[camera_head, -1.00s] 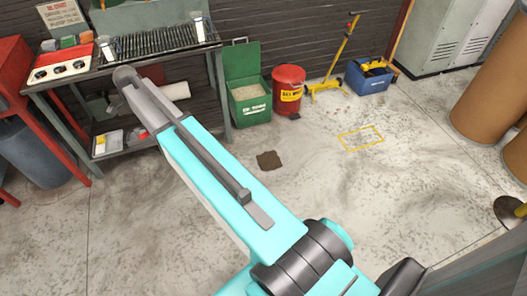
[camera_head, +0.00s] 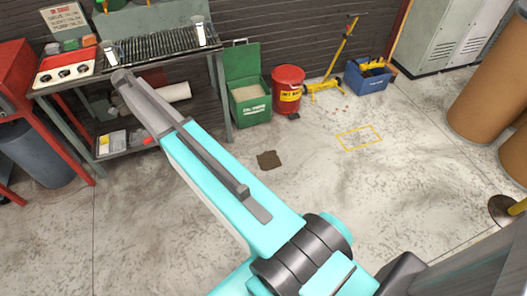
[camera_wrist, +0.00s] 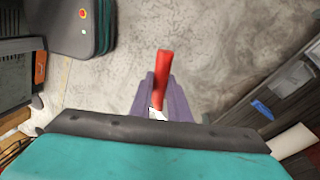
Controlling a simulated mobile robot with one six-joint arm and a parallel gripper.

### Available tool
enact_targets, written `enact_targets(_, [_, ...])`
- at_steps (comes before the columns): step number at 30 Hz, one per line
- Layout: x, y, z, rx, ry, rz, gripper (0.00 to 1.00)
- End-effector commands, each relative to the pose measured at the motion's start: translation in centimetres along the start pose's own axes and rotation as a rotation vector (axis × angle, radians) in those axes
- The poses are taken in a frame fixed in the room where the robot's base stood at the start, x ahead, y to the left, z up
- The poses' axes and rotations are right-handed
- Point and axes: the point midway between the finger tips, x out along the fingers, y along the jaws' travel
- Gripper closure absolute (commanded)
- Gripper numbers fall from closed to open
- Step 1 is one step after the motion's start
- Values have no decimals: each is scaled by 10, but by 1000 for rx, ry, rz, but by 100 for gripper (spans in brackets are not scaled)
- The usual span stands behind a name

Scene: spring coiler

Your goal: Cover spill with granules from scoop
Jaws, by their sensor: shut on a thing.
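A dark brown spill (camera_head: 268,160) lies on the concrete floor in the middle of the head view. An open green bin (camera_head: 251,112) with its lid up holds pale granules (camera_head: 249,92) by the wall. In the wrist view, my gripper (camera_wrist: 160,82) is shut on a narrow red piece, which looks like the scoop's handle (camera_wrist: 163,66). The scoop's bowl and any load in it cannot be made out. The gripper is hidden in the head view, where only my arm shows. The spill does not show in the wrist view.
A workbench (camera_head: 130,68) with a rack and lower shelf stands at left, beside a red cabinet (camera_head: 14,80). A red can (camera_head: 288,90), a yellow stand (camera_head: 338,62) and a blue crate (camera_head: 368,76) line the wall. Floor around the yellow outline (camera_head: 359,138) is clear.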

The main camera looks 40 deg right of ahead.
Motion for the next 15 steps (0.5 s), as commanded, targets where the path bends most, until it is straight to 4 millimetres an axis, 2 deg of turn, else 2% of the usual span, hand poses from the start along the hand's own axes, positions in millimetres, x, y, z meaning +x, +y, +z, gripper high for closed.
enact_targets(15, [0, -7, 0, -7, 0, 164, 100])
